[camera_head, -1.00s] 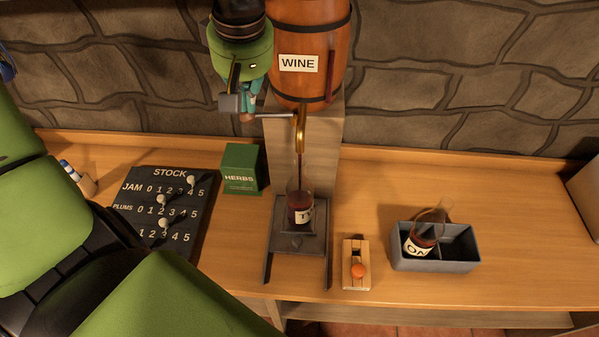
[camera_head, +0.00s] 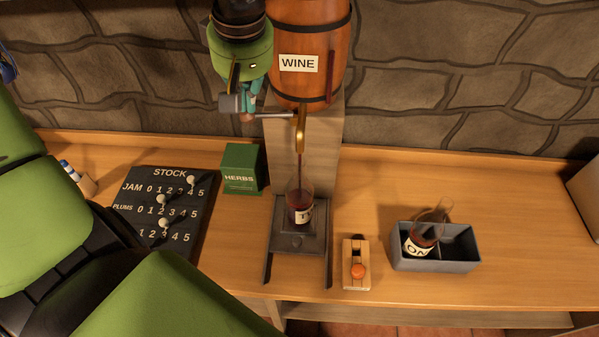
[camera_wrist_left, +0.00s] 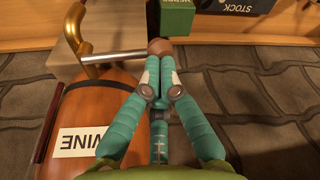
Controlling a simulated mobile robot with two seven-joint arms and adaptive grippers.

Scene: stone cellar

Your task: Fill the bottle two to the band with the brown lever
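Bottle two (camera_head: 300,204), clear with a white label starting with T, stands upright on the dark stand under the brass spout (camera_head: 300,122). A dark red stream runs from the spout into it, and red wine fills its lower part. I cannot make out the band. The tap's lever ends in a brown knob (camera_head: 247,118); it also shows in the left wrist view (camera_wrist_left: 159,46). My left gripper (camera_wrist_left: 159,72) has its fingertips together, at the knob and seemingly touching it. In the head view the gripper (camera_head: 246,106) partly covers the knob. My right gripper is out of view.
The wine barrel (camera_head: 310,35) stands on a wooden pedestal behind. A grey crate (camera_head: 436,264) at the right holds a tilted bottle labelled ON. A wooden block with an orange knob (camera_head: 358,271), a green herbs box (camera_head: 241,170) and a stock board (camera_head: 163,210) are nearby.

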